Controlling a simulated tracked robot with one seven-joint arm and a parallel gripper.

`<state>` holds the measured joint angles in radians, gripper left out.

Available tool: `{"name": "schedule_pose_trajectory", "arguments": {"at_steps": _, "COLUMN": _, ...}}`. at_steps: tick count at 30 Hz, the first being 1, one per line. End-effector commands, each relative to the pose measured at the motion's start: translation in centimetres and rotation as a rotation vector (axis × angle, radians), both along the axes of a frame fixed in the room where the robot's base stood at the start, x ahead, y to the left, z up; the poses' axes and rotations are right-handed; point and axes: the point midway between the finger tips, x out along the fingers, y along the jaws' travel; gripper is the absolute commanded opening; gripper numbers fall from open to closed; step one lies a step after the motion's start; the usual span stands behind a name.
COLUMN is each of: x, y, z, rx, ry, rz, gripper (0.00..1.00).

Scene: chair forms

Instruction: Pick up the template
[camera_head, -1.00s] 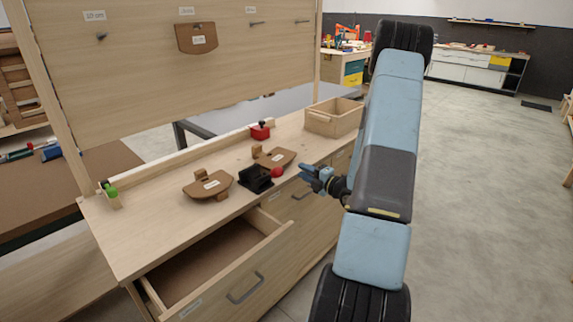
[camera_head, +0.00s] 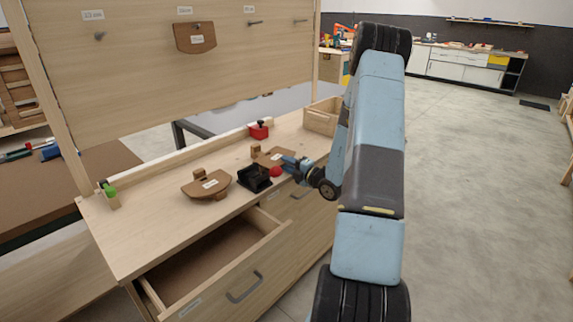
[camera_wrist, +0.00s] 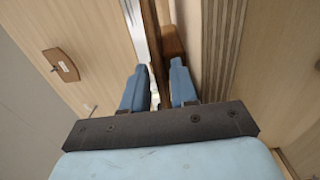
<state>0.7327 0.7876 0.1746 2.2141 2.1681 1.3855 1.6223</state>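A brown template (camera_head: 268,158) with a pale label lies on the bench top at the right, partly hidden by my gripper. Another brown template (camera_head: 207,184) lies on the bench further left. My gripper (camera_head: 290,162) is at the right end of the first template. In the wrist view, my gripper (camera_wrist: 159,88) has its two blue fingers apart. A thin brown edge of the template (camera_wrist: 155,50) runs between them, with a small gap visible; contact is unclear. A brown block (camera_wrist: 172,42) stands just beyond the right finger.
A third template (camera_head: 196,38) hangs on the upright board. A black holder (camera_head: 254,178), a red ball (camera_head: 276,171) and a red clamp-like object (camera_head: 259,130) are on the bench. A wooden box (camera_head: 322,117) stands behind my gripper. An open drawer (camera_head: 215,262) juts out in front.

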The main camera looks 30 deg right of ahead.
Motion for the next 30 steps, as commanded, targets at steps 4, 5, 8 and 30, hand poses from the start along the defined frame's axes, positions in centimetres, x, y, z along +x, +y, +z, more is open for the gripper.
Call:
{"name": "schedule_pose_trajectory", "arguments": {"at_steps": 4, "x": -0.02, "y": -0.02, "z": 0.0, "rx": 0.0, "ry": 0.0, "rz": 0.0, "gripper": 0.25}}
{"name": "schedule_pose_trajectory", "arguments": {"at_steps": 5, "x": -0.02, "y": -0.02, "z": 0.0, "rx": 0.0, "ry": 0.0, "rz": 0.0, "gripper": 0.24}}
{"name": "schedule_pose_trajectory", "arguments": {"at_steps": 8, "x": -0.02, "y": -0.04, "z": 0.0, "rx": 0.0, "ry": 0.0, "rz": 0.0, "gripper": 0.19}}
{"name": "schedule_pose_trajectory", "arguments": {"at_steps": 30, "x": -0.09, "y": -0.25, "z": -0.04, "rx": 0.0, "ry": 0.001, "rz": -0.003, "gripper": 0.0}}
